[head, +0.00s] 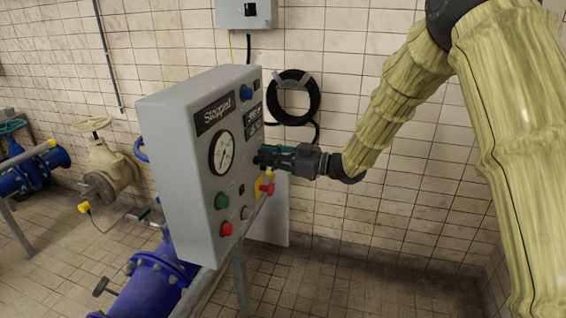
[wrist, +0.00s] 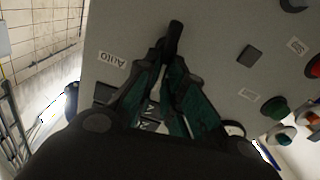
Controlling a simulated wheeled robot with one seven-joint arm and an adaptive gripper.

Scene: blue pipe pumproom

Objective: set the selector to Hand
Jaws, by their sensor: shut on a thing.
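The grey control panel (head: 177,165) stands tilted in the head view, and its face fills much of the wrist view (wrist: 215,25). My gripper (head: 262,158) reaches the panel face from the right. In the wrist view my gripper (wrist: 172,60) is shut on the black selector knob (wrist: 175,34), whose end sticks out past the fingertips. An "Auto" label (wrist: 112,58) sits left of the knob, upside down in this view. Other lettering behind the fingers is partly hidden, so I cannot tell which position the knob points to. In the head view my gripper hides the selector.
The panel carries a round gauge (head: 222,152), a "Stopped" sign (head: 215,115), a green button (head: 221,200), a red button (head: 226,229) and a red knob (head: 268,188) below my gripper. A black hose coil (head: 293,97) hangs behind. Blue pipes (head: 150,287) lie left and below.

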